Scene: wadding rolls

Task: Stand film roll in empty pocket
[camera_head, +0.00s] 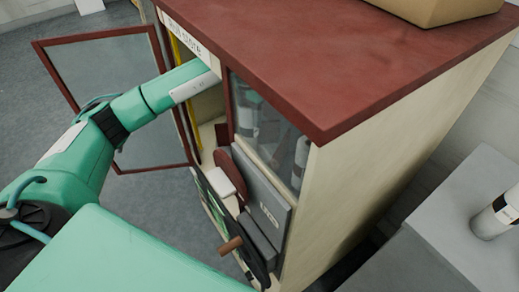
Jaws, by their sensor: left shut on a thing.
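A cabinet (385,55) has a dark red top and cream sides, with lettering on its front edge. Its framed glass door (109,100) stands open at the left. My left arm reaches through the opening. Its hand and fingers are hidden inside, under the top, so I cannot see what they hold. Behind the front glass pane (270,125) there are pale, dark-banded cylinders, partly hidden by reflections. I cannot make out the pockets or which one is empty. My right gripper is not in view.
A white cylinder with dark bands (495,216) stands on a grey surface (459,205) at the right. A cardboard box (440,8) sits on the cabinet top. Grey panels (268,203) and a brown knob (231,246) jut out at the cabinet front. Open floor lies at the left.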

